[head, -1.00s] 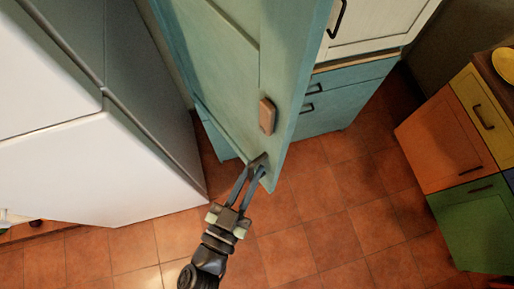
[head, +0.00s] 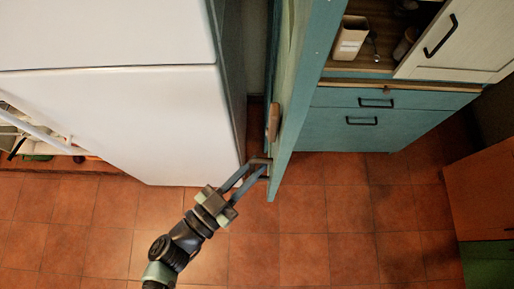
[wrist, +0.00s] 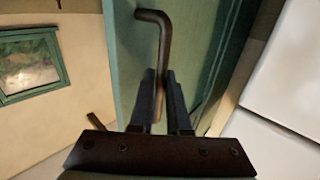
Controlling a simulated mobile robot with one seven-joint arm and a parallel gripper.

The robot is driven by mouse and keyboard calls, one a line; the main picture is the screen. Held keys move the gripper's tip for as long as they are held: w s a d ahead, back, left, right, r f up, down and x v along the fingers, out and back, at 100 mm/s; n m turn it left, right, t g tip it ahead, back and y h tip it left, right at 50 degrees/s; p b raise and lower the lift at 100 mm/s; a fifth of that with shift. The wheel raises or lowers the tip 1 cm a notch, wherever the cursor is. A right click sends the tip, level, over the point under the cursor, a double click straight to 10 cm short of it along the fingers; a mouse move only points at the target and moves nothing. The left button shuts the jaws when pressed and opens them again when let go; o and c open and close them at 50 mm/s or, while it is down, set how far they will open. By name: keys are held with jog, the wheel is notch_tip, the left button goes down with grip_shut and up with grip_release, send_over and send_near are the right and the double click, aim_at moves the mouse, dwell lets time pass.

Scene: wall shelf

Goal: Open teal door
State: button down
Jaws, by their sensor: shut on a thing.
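The teal door (head: 290,110) stands swung open, seen nearly edge-on in the head view, with its face toward the white appliance on the left. A brown wooden piece (head: 273,122) is fixed to that face. My gripper (head: 262,168) is at the lower end of the door, shut on its handle. In the wrist view the dark bent handle (wrist: 160,50) runs down between my two fingers (wrist: 165,100), with the teal door face (wrist: 195,45) behind it.
A white appliance (head: 120,110) stands close to the door's left. Right of the door are an open shelf with a cup-like container (head: 351,38), a cream door (head: 465,40) and teal drawers (head: 375,125). An orange cabinet (head: 485,190) is far right. The tiled floor (head: 340,230) is clear.

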jog(key=shift+w, duration=0.1)
jog(key=c, duration=0.9)
grip_release()
jog(key=shift+w, duration=0.1)
jog(key=shift+b+v, duration=2.35)
jog(key=shift+v, duration=4.2)
